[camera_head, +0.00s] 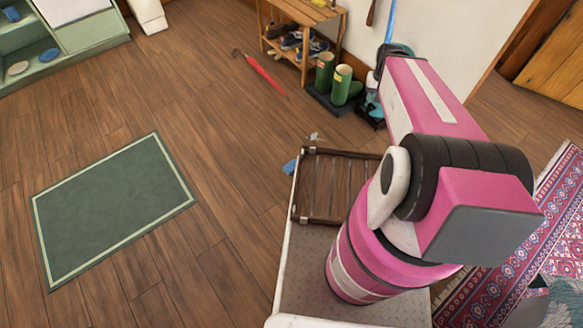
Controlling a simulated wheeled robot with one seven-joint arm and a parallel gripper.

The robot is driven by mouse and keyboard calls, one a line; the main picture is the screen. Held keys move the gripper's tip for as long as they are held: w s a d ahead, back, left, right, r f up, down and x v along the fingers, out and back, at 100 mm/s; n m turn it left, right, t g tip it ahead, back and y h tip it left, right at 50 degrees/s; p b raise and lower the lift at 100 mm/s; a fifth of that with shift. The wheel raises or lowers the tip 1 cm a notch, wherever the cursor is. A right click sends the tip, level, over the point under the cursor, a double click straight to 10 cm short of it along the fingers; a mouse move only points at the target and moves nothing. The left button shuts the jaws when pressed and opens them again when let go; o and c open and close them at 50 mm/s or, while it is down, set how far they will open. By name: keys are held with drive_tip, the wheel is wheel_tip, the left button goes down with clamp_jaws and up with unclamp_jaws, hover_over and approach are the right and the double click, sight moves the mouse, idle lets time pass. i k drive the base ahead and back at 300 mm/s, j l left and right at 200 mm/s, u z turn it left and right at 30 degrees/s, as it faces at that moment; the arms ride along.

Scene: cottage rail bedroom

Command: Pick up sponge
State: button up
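I cannot make out a thing that is clearly a sponge. A small blue item (289,167) shows at the left edge of my base, beside the slatted wooden rack; it is too small and partly hidden to name. My pink and white arm fills the right of the head view and reaches toward the back wall. My gripper cannot be made out at its far end, so its fingers and any hold are not seen.
A green rug (115,207) lies on the wooden floor at left. A red umbrella (262,73), green boots (341,85) and a wooden shoe rack (300,35) are at the back. A green shelf (70,66) with small dishes stands far left. A patterned rug (525,220) lies at right.

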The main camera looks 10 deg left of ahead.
sight(289, 169)
drive_tip(key=k+j+z, duration=0.4)
drive_tip(key=k+j, duration=0.3)
drive_tip(key=j, duration=0.2)
drive_tip(key=k+j+z, duration=0.4)
drive_tip(key=k+j, duration=0.35)
drive_tip(key=k, duration=0.05)
